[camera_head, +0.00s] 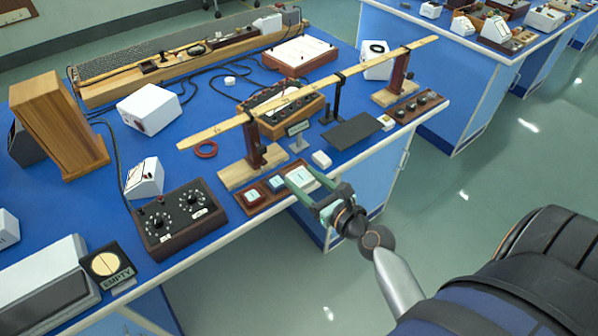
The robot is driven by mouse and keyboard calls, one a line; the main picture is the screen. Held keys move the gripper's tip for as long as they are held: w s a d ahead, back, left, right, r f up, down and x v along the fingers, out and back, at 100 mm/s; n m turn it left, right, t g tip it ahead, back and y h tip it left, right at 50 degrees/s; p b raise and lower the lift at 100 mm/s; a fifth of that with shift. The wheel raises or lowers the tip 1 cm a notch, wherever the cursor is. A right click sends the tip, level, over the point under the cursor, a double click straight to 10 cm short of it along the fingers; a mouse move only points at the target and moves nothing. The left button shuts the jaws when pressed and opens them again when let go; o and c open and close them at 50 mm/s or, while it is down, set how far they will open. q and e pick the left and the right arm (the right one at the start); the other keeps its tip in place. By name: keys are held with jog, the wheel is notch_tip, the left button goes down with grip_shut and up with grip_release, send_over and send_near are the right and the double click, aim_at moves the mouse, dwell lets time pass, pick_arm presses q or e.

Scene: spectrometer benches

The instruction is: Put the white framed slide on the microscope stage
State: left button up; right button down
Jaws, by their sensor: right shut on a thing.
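The white framed slide (300,175) is at the right end of a brown wooden tray (268,203) at the bench's front edge. My right gripper (305,182), with greenish fingers, reaches in from the lower right and is shut on this slide. I cannot tell whether the slide is lifted clear of the tray. A red-framed slide (252,197) and a darker-framed slide (277,184) sit to its left. A flat black plate (352,131) behind and right of the gripper may be the microscope stage; I cannot be sure. My left gripper is out of view.
A long wooden beam (310,92) on stands crosses above the bench behind the tray. A small white block (321,159) and a small sign on a stand (298,129) lie between tray and plate. A dark knob box (177,217) stands left of the tray.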

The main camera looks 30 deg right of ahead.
jog(key=shift+w, duration=0.1)
jog(key=w+d+f+b, duration=0.1)
jog(key=w+d+f, duration=0.1)
jog(key=w+f, duration=0.1)
jog(key=w+d+f+b, duration=0.2)
jog(key=w+f, duration=0.1)
jog(key=w, duration=0.1)
jog(key=w+d+f+b, duration=0.2)
jog(key=w+d+f, duration=0.1)
jog(key=w, duration=0.1)
jog(key=shift+w+f, duration=0.1)
jog(key=shift+w+f+b, duration=0.1)
jog(key=shift+f+b, duration=0.1)
jog(key=shift+b, duration=0.2)
jog(key=f+b, duration=0.2)
jog(key=f, duration=0.1)
jog(key=shift+w+d, duration=0.15)
jog(key=shift+w, duration=0.05)
jog(key=shift+b, duration=0.3)
jog(key=shift+f, duration=0.15)
jog(key=shift+c, duration=0.6)
grip_release()
